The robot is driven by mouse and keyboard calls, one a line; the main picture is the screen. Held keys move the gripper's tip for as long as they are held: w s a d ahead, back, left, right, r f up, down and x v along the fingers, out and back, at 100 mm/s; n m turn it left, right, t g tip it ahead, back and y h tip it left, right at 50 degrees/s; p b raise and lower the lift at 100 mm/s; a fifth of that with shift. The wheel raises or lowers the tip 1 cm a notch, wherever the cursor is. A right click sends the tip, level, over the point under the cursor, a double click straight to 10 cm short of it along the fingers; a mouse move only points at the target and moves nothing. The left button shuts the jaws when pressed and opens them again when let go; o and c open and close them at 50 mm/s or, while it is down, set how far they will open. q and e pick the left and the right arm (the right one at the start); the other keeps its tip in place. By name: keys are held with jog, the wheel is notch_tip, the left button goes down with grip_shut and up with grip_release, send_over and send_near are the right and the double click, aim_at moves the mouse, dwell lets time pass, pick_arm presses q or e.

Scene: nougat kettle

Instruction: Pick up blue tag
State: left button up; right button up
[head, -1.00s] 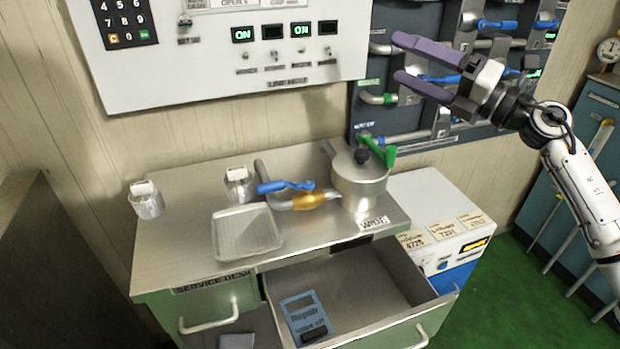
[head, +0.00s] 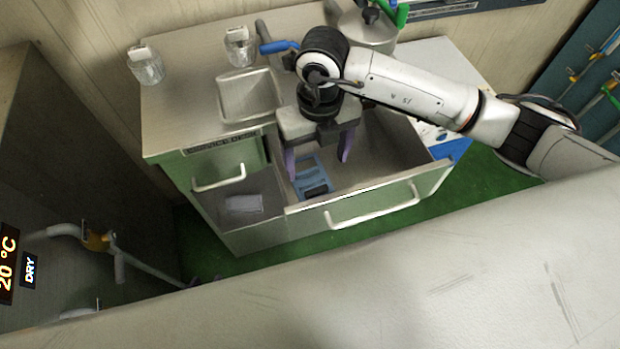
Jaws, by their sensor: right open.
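The blue tag (head: 313,179) lies flat on the bottom of the open drawer (head: 378,186), toward its left side. It has a pale blue face with a dark strip near the front edge, and its upper part is partly hidden by my gripper. My right gripper (head: 318,160) points down into the drawer, directly above the tag. Its purple fingers are spread, one on either side of the tag in the picture, with nothing between them. I cannot tell how far the fingertips are above the tag. My left gripper is not in view.
On the desk stand a square tray (head: 226,103), two glass jars (head: 146,66), a blue-handled tool (head: 277,47) and a pot (head: 368,33).

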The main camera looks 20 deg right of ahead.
aim_at(315, 188)
notch_tip(315, 188, down, 10)
jog(key=shift+f+p, duration=0.2)
jog(key=shift+p, duration=0.2)
jog(key=shift+c, duration=0.3)
jog(key=c, duration=0.8)
